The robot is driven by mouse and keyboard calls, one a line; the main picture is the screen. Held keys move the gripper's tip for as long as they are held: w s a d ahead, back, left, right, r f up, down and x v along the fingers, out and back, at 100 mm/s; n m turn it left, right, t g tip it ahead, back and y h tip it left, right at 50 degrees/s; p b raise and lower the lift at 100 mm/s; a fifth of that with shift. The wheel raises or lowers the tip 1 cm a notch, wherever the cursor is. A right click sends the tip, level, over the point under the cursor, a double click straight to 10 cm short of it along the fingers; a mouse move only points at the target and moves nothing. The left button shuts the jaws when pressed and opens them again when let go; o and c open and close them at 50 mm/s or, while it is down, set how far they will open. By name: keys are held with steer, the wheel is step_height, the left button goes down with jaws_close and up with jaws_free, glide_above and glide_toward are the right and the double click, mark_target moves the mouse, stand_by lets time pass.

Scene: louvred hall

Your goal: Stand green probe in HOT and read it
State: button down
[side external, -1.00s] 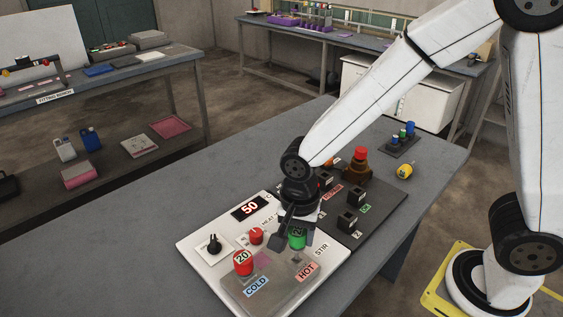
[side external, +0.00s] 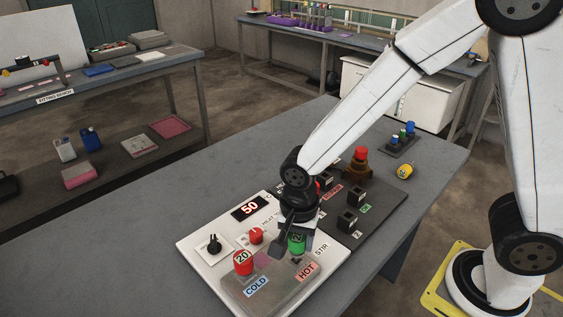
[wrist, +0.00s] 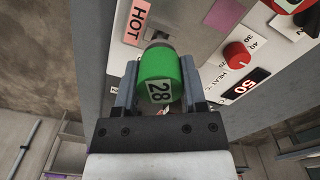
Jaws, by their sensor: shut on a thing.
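The green probe (side external: 297,243) has a green cap and shows 28 in the wrist view (wrist: 158,80). My gripper (wrist: 159,72) is shut on it, one finger on each side of the cap. It is at the back of the grey block (side external: 243,297), behind the HOT label (side external: 307,271). The HOT label also shows in the wrist view (wrist: 138,20). The probe's lower end is hidden, so I cannot tell whether it is in the HOT well. A red probe (side external: 243,263) reading 20 stands behind the COLD label (side external: 256,285).
The white panel (side external: 199,243) has a display (side external: 249,208) reading 50, a red heat knob (side external: 256,236) and a black knob (side external: 214,244). A dark board (side external: 380,205) with black blocks and a red-topped brown item (side external: 360,163) lies behind. The table's left part is clear.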

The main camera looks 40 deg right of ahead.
steer(key=shift+f, duration=1.05)
steer(key=shift+c, duration=0.3)
jaws_free()
steer(key=shift+r, duration=2.5)
steer(key=shift+r, duration=0.1)
steer(key=shift+r, duration=3.8)
